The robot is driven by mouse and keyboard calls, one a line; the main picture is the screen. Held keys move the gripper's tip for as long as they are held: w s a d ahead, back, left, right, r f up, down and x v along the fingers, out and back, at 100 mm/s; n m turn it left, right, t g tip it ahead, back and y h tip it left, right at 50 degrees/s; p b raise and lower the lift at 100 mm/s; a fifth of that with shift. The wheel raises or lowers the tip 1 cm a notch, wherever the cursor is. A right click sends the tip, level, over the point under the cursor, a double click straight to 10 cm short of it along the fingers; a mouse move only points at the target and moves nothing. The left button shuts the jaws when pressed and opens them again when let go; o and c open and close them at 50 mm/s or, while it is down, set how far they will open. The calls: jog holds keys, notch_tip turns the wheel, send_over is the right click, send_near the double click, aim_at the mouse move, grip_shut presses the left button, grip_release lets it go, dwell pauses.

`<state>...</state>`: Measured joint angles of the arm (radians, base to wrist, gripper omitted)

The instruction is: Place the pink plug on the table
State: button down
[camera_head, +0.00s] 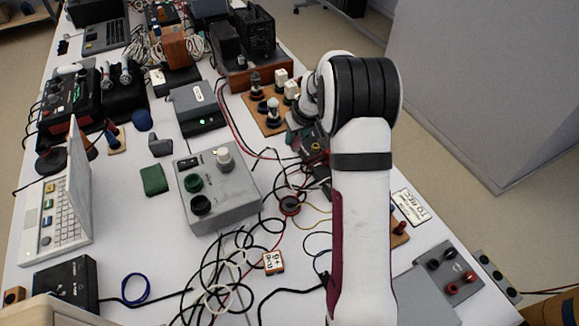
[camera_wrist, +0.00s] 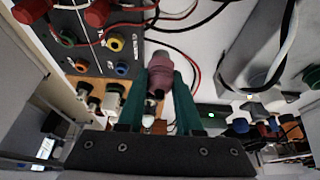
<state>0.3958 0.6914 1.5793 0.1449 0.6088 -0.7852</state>
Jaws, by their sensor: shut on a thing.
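The pink plug (camera_wrist: 165,72) is between the two green fingers of my gripper (camera_wrist: 159,82) in the wrist view. The gripper is shut on it. The plug points away from the gripper, close to a dark panel with coloured sockets. I cannot tell whether its far end touches anything. In the head view, my own arm hides the gripper and the plug. The white table (camera_head: 125,225) carries much equipment and many cables.
A grey box with knobs (camera_head: 232,195) stands mid-table, near tangled cables (camera_head: 215,275). The dark socket panel (camera_wrist: 90,42) is beside the gripper. A laptop (camera_head: 75,205) is at left. Small bare patches lie between the laptop and the grey box.

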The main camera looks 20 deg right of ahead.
jog(key=w+a+f, duration=0.4)
jog(key=w+a, duration=0.1)
jog(key=shift+a+f, duration=0.1)
jog(key=shift+f, duration=2.1)
jog(key=c, duration=0.6)
grip_release()
jog(key=shift+f, duration=0.1)
